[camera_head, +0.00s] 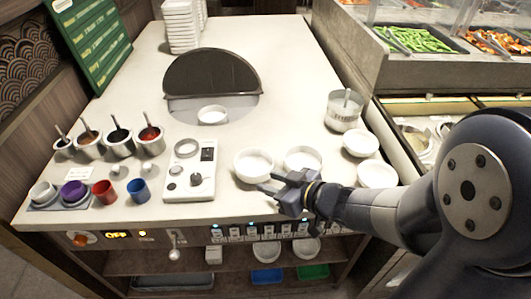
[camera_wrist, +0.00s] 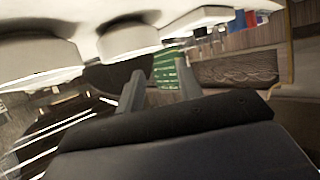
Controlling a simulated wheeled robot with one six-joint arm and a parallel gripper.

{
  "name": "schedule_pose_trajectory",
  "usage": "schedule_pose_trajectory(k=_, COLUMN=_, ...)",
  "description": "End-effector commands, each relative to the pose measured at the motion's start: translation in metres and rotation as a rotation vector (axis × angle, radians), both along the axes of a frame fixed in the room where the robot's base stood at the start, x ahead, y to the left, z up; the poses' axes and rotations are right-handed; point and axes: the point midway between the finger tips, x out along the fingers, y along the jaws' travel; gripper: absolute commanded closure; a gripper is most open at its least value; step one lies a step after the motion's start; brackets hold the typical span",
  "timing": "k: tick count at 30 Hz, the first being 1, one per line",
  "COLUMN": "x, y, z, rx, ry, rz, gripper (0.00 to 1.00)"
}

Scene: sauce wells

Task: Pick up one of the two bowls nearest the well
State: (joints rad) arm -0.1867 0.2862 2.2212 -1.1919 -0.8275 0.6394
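Two white bowls stand near the counter's front edge, a left one (camera_head: 253,166) and a right one (camera_head: 303,160). Two more white bowls stand at the right, an upper one (camera_head: 361,143) and a lower one (camera_head: 377,174). A round dark well (camera_head: 212,75) lies behind, with a small white dish (camera_head: 212,115) at its front. My gripper (camera_head: 272,183) is in front of the two front bowls, fingers pointing left. It also shows in the wrist view (camera_wrist: 160,72), open and empty, fingers apart. White rounded undersides (camera_wrist: 128,42) show there, upside down; I cannot tell which bowls they are.
A control panel (camera_head: 188,170) stands left of the front bowls. Sauce pots (camera_head: 119,142) with spoons and coloured cups (camera_head: 138,190) fill the left. A metal pot (camera_head: 344,112) stands at the right. The counter (camera_head: 290,60) is clear behind the well's right side.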

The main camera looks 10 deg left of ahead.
Motion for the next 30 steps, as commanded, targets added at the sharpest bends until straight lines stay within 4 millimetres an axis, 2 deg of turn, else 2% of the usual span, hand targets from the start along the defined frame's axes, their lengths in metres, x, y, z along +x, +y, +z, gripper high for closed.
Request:
schedule_pose_trajectory(k=9, x=0.021, y=0.036, z=-0.019, rx=0.001, ry=0.0, rz=0.005, gripper=0.65)
schedule_pose_trajectory(k=14, x=0.027, y=0.044, z=-0.022, rx=0.001, ry=0.0, rz=0.003, gripper=0.65)
schedule_pose_trajectory(k=24, x=0.051, y=0.077, z=-0.041, rx=-0.001, ry=-0.001, rz=0.003, gripper=0.65)
schedule_pose_trajectory(k=30, x=0.054, y=0.081, z=-0.041, rx=0.0, ry=-0.002, rz=-0.001, gripper=0.65)
